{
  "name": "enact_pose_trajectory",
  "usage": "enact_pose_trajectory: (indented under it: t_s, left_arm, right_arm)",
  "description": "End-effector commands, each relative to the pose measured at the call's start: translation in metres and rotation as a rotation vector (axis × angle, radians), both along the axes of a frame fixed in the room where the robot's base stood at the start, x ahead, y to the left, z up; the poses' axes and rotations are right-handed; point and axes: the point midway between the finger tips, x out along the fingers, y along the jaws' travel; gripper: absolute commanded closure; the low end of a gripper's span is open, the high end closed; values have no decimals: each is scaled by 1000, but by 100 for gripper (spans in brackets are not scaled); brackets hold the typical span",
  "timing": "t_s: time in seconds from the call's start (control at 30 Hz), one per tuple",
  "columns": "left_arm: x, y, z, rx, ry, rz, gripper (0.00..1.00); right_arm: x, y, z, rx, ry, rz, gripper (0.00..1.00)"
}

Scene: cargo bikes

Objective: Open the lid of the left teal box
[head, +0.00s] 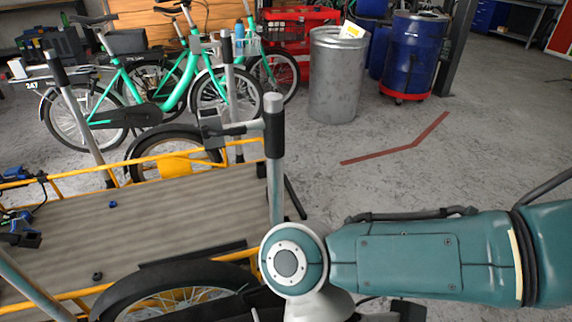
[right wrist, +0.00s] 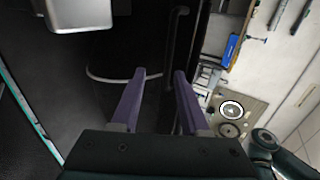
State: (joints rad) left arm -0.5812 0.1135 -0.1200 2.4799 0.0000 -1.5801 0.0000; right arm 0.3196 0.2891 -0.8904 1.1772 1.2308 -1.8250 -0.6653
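No teal box can be made out in the head view. In the right wrist view a thin teal edge (right wrist: 28,112) runs along the left side of a dark surface; I cannot tell whether it belongs to a box. My right gripper (right wrist: 160,74) shows there with its two purple fingers apart and nothing clearly between them. A black upright bar (right wrist: 171,45) with a bent top stands just beyond the right fingertip; I cannot tell whether they touch. In the head view only my teal right arm shows, and its gripper is hidden. My left gripper is not in view.
A yellow-framed cargo bike with a wooden deck (head: 150,225) fills the lower left, its grey post (head: 275,160) close to my arm. Green bikes (head: 170,90), a metal bin (head: 338,80) and a blue drum (head: 414,55) stand behind.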

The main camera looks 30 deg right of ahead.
Motion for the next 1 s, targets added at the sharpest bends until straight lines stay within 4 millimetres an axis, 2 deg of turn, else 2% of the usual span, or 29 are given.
enact_pose_trajectory:
  t_s: [0.1, 0.3, 0.83, 1.0]
  left_arm:
    - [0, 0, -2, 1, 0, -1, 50]
    - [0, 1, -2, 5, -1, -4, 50]
    - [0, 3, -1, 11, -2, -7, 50]
    - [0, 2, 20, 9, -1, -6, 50]
  right_arm:
    - [17, -4, 12, 2, 0, -1, 55]
    - [28, -7, 22, 6, 7, 0, 55]
    - [28, -6, 23, 7, 4, 0, 55]
    - [19, 12, 34, -6, -91, -36, 55]
